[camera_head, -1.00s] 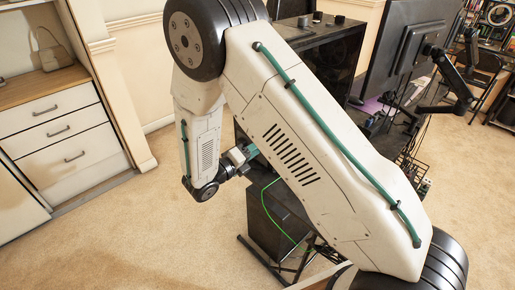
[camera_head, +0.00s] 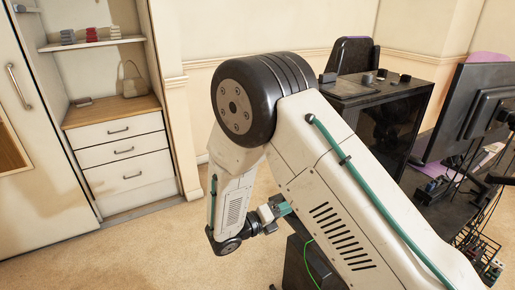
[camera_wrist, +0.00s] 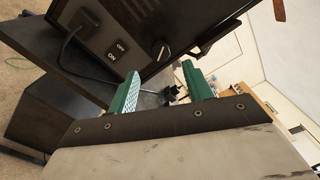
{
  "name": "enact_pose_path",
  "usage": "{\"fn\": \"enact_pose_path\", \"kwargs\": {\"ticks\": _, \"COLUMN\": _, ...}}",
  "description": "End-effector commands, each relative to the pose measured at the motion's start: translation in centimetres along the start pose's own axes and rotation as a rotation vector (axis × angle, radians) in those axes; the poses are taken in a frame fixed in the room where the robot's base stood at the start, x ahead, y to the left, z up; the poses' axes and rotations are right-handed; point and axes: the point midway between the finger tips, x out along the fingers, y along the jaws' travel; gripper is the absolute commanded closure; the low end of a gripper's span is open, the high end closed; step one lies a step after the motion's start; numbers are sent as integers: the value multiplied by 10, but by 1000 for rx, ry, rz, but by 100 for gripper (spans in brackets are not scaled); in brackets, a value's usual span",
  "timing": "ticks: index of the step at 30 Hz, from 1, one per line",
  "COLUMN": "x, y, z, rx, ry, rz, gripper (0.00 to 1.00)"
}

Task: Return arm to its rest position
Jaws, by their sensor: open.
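My gripper shows in the wrist view (camera_wrist: 160,92) with its two green fingers apart and nothing between them. Just beyond the fingers is a black box (camera_wrist: 125,30) with an ON/OFF panel, a round knob and a plugged-in black cable. In the head view, my white arm is folded, with its black elbow joint high and the forearm hanging down. There the gripper (camera_head: 280,210) is partly hidden behind the upper arm, near the dark desk equipment.
A black computer case (camera_head: 385,120) and a monitor (camera_head: 475,110) stand at the right, with hanging cables. A dark box (camera_head: 305,265) with a green cable is low beside my arm. A cabinet with white drawers (camera_head: 120,152) stands at the left. The carpet (camera_head: 140,240) between is clear.

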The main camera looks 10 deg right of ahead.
Motion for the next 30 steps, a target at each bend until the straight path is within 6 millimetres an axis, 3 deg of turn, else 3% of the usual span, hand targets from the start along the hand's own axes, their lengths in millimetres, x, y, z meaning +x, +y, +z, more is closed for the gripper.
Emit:
{"fn": "enact_pose_path", "kwargs": {"ticks": 4, "x": 0, "y": 2, "z": -6, "rx": 103, "ry": 27, "rz": 11, "gripper": 50}}
{"fn": "enact_pose_path", "kwargs": {"ticks": 8, "x": 1, "y": -2, "z": -40, "rx": 263, "ry": 152, "rz": 4, "gripper": 50}}
{"fn": "enact_pose_path", "kwargs": {"ticks": 12, "x": 3, "y": -35, "z": -65, "rx": 505, "ry": 346, "rz": -35, "gripper": 50}}
{"fn": "enact_pose_path", "kwargs": {"ticks": 20, "x": 7, "y": -103, "z": -96, "rx": 927, "ry": 699, "rz": -167, "gripper": 50}}
{"fn": "enact_pose_path", "kwargs": {"ticks": 30, "x": -3, "y": -198, "z": -133, "rx": 1506, "ry": 1230, "rz": -469, "gripper": 50}}
